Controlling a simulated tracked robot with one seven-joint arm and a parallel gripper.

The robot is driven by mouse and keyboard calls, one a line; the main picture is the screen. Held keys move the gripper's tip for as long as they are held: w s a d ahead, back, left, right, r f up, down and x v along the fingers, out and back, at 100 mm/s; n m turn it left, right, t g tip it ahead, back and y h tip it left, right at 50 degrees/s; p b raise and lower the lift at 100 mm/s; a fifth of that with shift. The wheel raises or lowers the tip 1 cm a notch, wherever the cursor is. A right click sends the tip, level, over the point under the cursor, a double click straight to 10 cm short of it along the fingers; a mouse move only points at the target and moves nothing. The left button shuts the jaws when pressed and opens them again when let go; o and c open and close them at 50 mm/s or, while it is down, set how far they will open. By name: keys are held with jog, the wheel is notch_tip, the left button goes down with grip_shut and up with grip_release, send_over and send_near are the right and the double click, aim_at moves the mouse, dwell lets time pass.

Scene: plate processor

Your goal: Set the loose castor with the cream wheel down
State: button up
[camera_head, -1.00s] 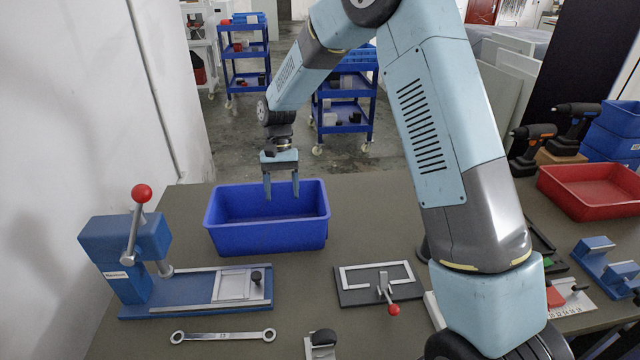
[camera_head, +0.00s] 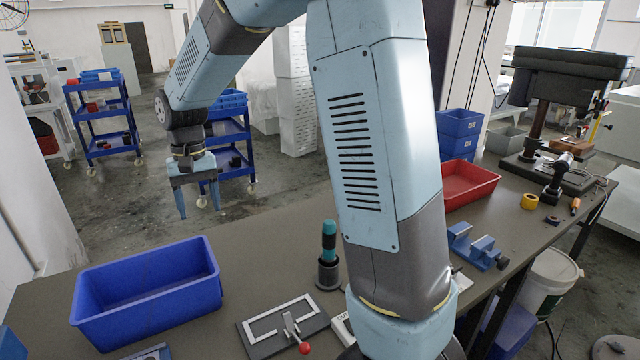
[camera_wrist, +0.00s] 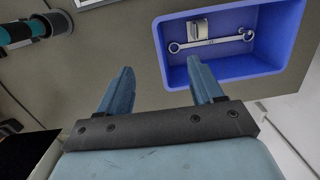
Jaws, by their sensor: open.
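My gripper (camera_head: 199,212) is open and empty in the head view, fingers pointing down, beyond and above the back edge of the bench. The wrist view shows its two fingers apart (camera_wrist: 160,64) with nothing between them. A blue bin (camera_head: 150,268) stands on the bench, left of and nearer than my gripper; its rim is close past the right finger in the wrist view (camera_wrist: 232,75). In it lie a small pale metal-and-cream piece (camera_wrist: 198,28) and a double-ended spanner (camera_wrist: 215,43). The pale piece may be the castor; it is too small to be sure.
A clamp fixture with a red knob (camera_head: 291,331) and a teal-handled tool in a dark holder (camera_head: 328,256) stand near my arm. A red tray (camera_head: 468,185) and a blue vice-like fixture (camera_head: 476,246) are to the right. Blue carts (camera_head: 104,120) stand beyond the bench.

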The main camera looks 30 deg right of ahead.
jog(key=s+d+r+t, duration=0.4)
jog(key=s+d+r, duration=0.5)
jog(key=s+d, duration=0.15)
jog(key=s+d+r+t, duration=0.2)
jog(key=s+d, duration=0.5)
jog(key=s, duration=0.5)
jog(key=shift+s+d+m+t, duration=0.2)
jog(key=shift+d+m+t, duration=0.1)
jog(key=shift+t, duration=0.2)
jog(key=shift+s, duration=0.15)
